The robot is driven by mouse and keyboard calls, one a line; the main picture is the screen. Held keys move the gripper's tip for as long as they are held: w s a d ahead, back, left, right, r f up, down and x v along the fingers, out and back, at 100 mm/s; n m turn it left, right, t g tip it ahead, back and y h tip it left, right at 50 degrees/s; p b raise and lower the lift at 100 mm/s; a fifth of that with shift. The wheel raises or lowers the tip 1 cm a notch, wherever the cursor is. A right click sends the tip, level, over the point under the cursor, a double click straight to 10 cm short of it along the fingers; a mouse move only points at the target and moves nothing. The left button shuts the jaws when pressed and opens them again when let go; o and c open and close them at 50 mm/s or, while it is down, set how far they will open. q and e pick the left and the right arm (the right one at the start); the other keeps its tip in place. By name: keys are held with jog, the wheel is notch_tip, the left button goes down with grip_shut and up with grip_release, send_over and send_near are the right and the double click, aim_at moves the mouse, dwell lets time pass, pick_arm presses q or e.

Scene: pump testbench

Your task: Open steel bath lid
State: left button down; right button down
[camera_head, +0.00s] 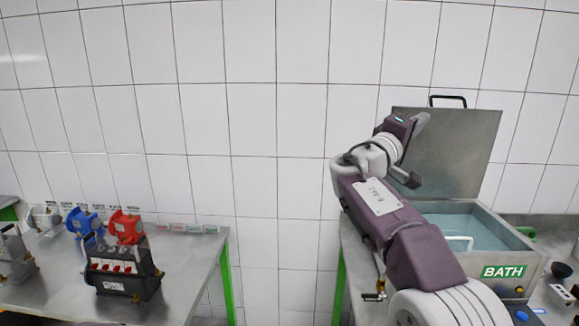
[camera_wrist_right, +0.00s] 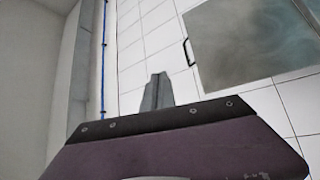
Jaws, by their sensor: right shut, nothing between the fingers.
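The steel bath (camera_head: 478,262) stands on the right table with a green BATH label on its front. Its lid (camera_head: 450,150) stands raised at the back, leaning near the tiled wall, with the black handle (camera_head: 447,100) at its top edge. Water shows inside the bath. My right gripper (camera_head: 420,150) is in front of the lid's left part, clear of the handle; I cannot tell the gap to the lid. It is shut and empty. In the right wrist view, the gripper (camera_wrist_right: 157,88) points at the wall, with the lid (camera_wrist_right: 255,45) and handle (camera_wrist_right: 188,52) to its right. My left gripper is out of view.
A white wire handle (camera_head: 458,240) shows in the bath. The left table (camera_head: 190,270) holds a black box (camera_head: 122,270) with red and blue pump parts. A gap separates the tables.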

jog(key=d+f+g+y, duration=0.1)
jog(key=d+f+y, duration=0.1)
jog(key=d+f, duration=0.4)
jog(key=s+a+f+g+y, duration=0.1)
jog(key=s+f+g+y, duration=0.25)
jog(key=f, duration=0.85)
jog(key=s+f+g+y, duration=0.2)
jog(key=s+f, duration=0.2)
jog(key=f, duration=0.8)
jog(key=s+a+f+m+g+y, duration=0.2)
jog(key=s+a+f+y, duration=0.2)
jog(key=s+a+f, duration=0.3)
jog(key=s+a+f+m+g+y, duration=0.3)
jog(key=s+a+f+y, duration=0.2)
jog(key=s+f, duration=0.9)
notch_tip(320, 180, down, 3)
jog(key=a, duration=0.3)
jog(key=shift+s+r, duration=0.15)
jog(key=shift+s, duration=0.2)
jog(key=c, duration=2)
grip_release()
jog(key=shift+w+d+g+y, duration=0.1)
jog(key=shift+w+g+y, duration=0.1)
jog(key=shift+g+y, duration=0.05)
jog(key=o, duration=0.5)
